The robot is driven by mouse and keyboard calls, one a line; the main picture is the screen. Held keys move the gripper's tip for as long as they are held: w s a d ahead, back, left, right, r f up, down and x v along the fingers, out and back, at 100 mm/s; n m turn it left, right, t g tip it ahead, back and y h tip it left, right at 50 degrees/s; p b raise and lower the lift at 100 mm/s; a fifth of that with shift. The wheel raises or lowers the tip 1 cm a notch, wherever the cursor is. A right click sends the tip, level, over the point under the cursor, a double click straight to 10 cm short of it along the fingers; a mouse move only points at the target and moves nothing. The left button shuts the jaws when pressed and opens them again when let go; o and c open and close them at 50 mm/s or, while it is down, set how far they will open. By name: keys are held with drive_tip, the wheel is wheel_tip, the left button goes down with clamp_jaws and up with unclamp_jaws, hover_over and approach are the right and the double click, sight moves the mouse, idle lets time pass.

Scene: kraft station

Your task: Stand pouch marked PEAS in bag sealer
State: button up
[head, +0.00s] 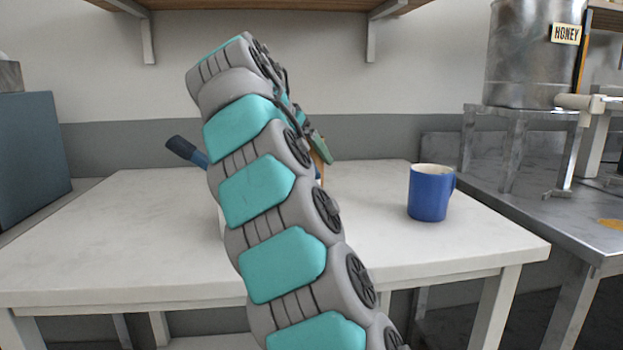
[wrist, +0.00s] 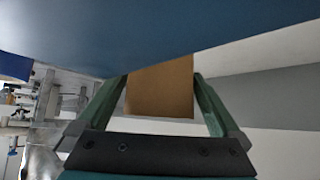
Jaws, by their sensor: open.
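My gripper (wrist: 158,84) is open in the wrist view, with its two green fingers apart. A plain brown kraft piece, probably a pouch (wrist: 160,92), shows between the fingers; no PEAS marking is visible. I cannot tell whether the fingers touch it. A large blue surface (wrist: 150,35) fills the top of the wrist view, close to the gripper. In the head view my arm hides the middle of the table. A blue bar with a dark grip (head: 185,151), possibly the sealer's handle, sticks out left of the arm; the rest is hidden. A green finger shows right of it.
A blue mug (head: 430,193) stands on the right of the white table (head: 110,235). A metal honey tank (head: 520,60) stands on a stand at the right. A blue-grey box (head: 35,155) is at the far left. The table's left part is clear.

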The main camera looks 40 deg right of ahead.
drive_tip(key=shift+c, duration=0.2)
clamp_jaws()
idle(0.6)
